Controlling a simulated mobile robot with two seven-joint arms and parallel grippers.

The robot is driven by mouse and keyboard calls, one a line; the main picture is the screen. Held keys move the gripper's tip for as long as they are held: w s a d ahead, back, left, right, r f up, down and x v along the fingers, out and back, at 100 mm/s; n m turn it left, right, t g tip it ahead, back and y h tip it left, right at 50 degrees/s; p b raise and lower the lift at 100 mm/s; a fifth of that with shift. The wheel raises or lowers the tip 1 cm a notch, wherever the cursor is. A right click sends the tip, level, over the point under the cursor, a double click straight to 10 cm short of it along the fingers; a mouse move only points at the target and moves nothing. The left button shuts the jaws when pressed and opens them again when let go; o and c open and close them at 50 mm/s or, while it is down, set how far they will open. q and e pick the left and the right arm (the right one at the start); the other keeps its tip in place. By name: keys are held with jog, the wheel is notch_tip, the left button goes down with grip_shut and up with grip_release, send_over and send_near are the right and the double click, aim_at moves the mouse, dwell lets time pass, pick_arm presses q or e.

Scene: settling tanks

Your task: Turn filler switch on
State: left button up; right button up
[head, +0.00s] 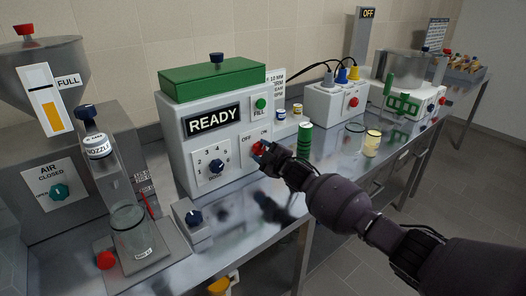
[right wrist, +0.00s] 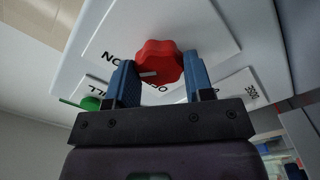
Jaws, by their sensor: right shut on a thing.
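The filler machine (head: 225,125) is a white box with a green lid and a display reading READY. Its filler switch, a red lobed knob (head: 257,149), sits on the front panel below OFF and ON labels. My right gripper (head: 264,150) reaches it from the right and is shut on it. In the right wrist view the knob (right wrist: 158,62) sits between the blue fingers of the gripper (right wrist: 165,75). A white mark on the knob points to its lower left there, seemingly between the ON and OFF labels. My left gripper is not in view.
A green FILL button (head: 260,104) is above the switch and a blue dial (head: 213,167) left of it. A green striped can (head: 304,139) and a yellowish jar (head: 371,143) stand to the right. A nozzle stand with a glass beaker (head: 131,232) is at left.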

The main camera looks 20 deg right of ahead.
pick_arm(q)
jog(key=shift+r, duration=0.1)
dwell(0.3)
pick_arm(e)
jog(key=o, duration=0.9)
jog(key=shift+s+d, duration=0.25)
jog(key=shift+s, duration=0.35)
pick_arm(q)
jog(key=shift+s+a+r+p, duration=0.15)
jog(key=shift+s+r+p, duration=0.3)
jog(key=shift+p, duration=0.45)
pick_arm(e)
jog(key=v, duration=0.9)
jog(key=shift+s, duration=0.25)
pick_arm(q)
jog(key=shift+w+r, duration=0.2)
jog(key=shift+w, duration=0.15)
